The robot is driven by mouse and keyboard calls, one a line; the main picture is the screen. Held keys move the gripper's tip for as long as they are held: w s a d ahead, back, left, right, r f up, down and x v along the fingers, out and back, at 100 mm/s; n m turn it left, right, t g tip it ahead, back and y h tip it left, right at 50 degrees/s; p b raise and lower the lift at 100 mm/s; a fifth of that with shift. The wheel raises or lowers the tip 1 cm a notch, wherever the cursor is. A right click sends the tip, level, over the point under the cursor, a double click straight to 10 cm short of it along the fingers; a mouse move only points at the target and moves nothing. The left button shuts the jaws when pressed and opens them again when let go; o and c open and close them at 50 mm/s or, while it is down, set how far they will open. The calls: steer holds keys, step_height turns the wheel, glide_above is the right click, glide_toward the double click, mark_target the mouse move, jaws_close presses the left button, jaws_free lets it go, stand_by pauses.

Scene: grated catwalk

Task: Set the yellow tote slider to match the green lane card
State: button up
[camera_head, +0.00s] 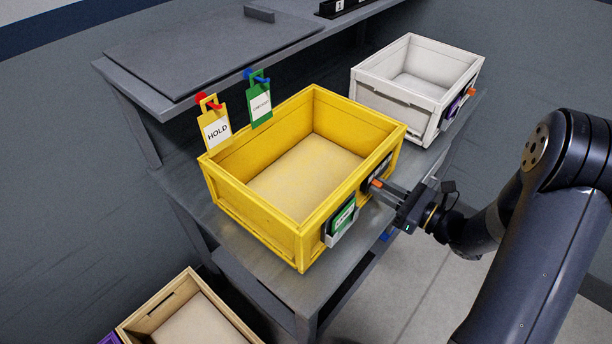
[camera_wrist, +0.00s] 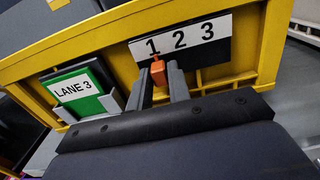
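The yellow tote (camera_head: 255,212) stands on the grey shelf. Its front, also in the wrist view (camera_wrist: 265,50), carries a white scale plate (camera_wrist: 215,42) marked 1, 2, 3. An orange slider knob (camera_wrist: 158,72) sits just below the 1; it also shows in the head view (camera_head: 376,183). The green lane card (camera_wrist: 80,93) reads LANE 3 and stands in a holder left of the scale; it is small in the head view (camera_head: 344,216). My gripper (camera_wrist: 159,80) has its fingers on both sides of the knob, with no clear gap, and appears closed on it.
A white tote (camera_head: 388,88) stands behind to the right, with its own orange and purple parts. Yellow HOLD (camera_head: 215,131) and green (camera_head: 260,104) tags hang on pegs by the tote's back edge. A tan bin (camera_head: 155,318) sits low in front.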

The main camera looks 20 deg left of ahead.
mark_target(383, 168)
steer(key=shift+c, duration=1)
steer(key=shift+w+d, duration=0.35)
steer(key=shift+w, duration=0.6)
steer(key=shift+w+d, duration=0.3)
steer(key=shift+w, duration=0.6)
steer(key=shift+w+d, duration=0.35)
steer(key=shift+w, duration=0.6)
steer(key=o, duration=0.6)
steer(key=shift+c, duration=0.2)
steer(key=v, duration=0.7)
steer(key=shift+b, duration=0.35)
steer(key=shift+x, duration=3.5)
